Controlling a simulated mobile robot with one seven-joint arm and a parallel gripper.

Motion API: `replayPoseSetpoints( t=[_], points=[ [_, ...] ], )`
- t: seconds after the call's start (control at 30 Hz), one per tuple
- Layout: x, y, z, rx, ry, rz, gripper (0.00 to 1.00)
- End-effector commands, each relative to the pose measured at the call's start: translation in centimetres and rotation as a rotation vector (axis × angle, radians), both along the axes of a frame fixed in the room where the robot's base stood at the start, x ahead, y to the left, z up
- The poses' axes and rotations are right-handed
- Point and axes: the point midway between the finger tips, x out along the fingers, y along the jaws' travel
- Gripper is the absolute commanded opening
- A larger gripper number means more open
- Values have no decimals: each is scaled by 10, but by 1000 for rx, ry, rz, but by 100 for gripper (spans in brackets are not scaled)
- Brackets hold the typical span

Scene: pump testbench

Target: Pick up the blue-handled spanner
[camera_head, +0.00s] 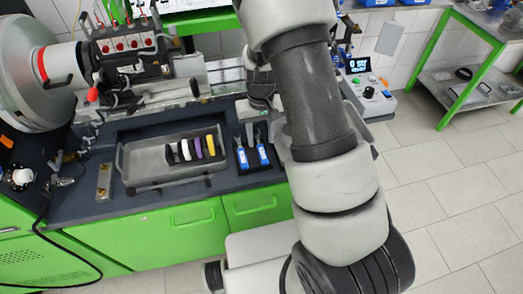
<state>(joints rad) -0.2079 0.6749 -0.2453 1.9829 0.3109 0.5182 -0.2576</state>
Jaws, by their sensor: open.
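Two small tools with blue handles lie side by side in a dark holder at the right end of the workbench. One is the left blue-handled tool (242,157), the other the right blue-handled tool (262,154). They are too small for me to tell which is a spanner. Both lie just left of my arm, with their handles toward the bench's front edge. My arm rises from the bottom right across the middle of the view. I cannot make out my gripper's fingers; they are hidden or out of view.
A grey metal tray (135,178) left of the tools holds several pieces, including a yellow one (210,145) and a purple one (197,148). Test equipment stands behind. A control box (371,97) with a display is right of my arm. The tiled floor (450,190) at right is clear.

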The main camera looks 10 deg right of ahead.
Motion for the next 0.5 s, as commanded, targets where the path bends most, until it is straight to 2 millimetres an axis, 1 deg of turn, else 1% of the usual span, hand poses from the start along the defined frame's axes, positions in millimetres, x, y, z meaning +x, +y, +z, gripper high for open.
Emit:
replayPoseSetpoints(
  t=[0.2,0.3,0.5],
  points=[
    [-2,-3,-33,0,6,-2,41],
    [-2,-3,-44,0,4,-1,41],
    [-1,-3,-48,0,1,-1,41]
  ],
)
